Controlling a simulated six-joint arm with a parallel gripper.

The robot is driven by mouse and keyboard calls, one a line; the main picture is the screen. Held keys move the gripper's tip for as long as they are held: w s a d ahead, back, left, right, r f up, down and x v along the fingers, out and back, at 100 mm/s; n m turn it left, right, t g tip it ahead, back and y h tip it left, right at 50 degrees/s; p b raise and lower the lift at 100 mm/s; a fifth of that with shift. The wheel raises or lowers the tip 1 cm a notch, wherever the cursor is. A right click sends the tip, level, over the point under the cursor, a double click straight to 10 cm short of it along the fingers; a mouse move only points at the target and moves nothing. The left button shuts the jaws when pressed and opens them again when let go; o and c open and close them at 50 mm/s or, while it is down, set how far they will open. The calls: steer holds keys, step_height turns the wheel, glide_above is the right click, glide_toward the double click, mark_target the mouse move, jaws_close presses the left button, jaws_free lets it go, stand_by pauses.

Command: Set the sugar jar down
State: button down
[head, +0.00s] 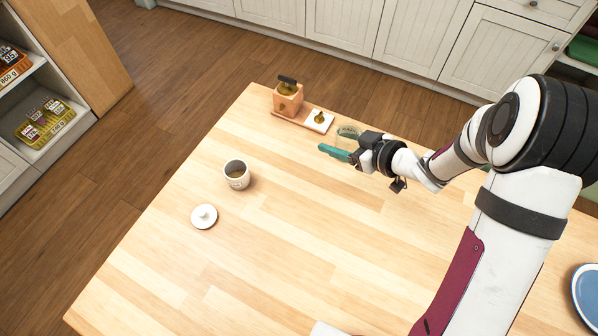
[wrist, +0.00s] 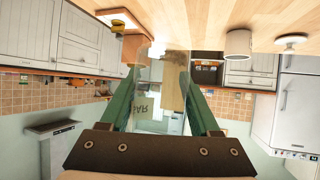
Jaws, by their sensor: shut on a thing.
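The sugar jar (head: 348,131) is a clear jar, seen beside my green fingers in the head view. In the wrist view the see-through jar (wrist: 157,112) shows between the fingers, with part of a dark label ending in "AR". My gripper (head: 341,143) is shut on it over the far right part of the wooden table (head: 270,250). The wrist view is upside down, and my gripper (wrist: 157,78) points level across the table there. My fingers and wrist hide part of the jar in the head view. I cannot tell whether its base touches the table.
A wooden box with a dark top (head: 288,98) and a white square with a knob (head: 319,120) stand on a board just left of the jar. An open white canister (head: 237,175) and its white lid (head: 204,216) are further left. The table's middle is clear.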

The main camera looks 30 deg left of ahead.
steer(key=shift+v, duration=0.9)
glide_above(294, 169)
steer(key=f, duration=0.7)
steer(key=shift+d+f, duration=0.1)
steer(key=shift+d, duration=0.1)
step_height(294, 169, down, 3)
steer(key=shift+a+f+m, duration=0.1)
steer(key=shift+a+m, duration=0.05)
steer(key=shift+m, duration=0.15)
steer(key=shift+f, duration=0.4)
steer(key=shift+f, duration=0.15)
steer(key=shift+c, duration=0.6)
jaws_free()
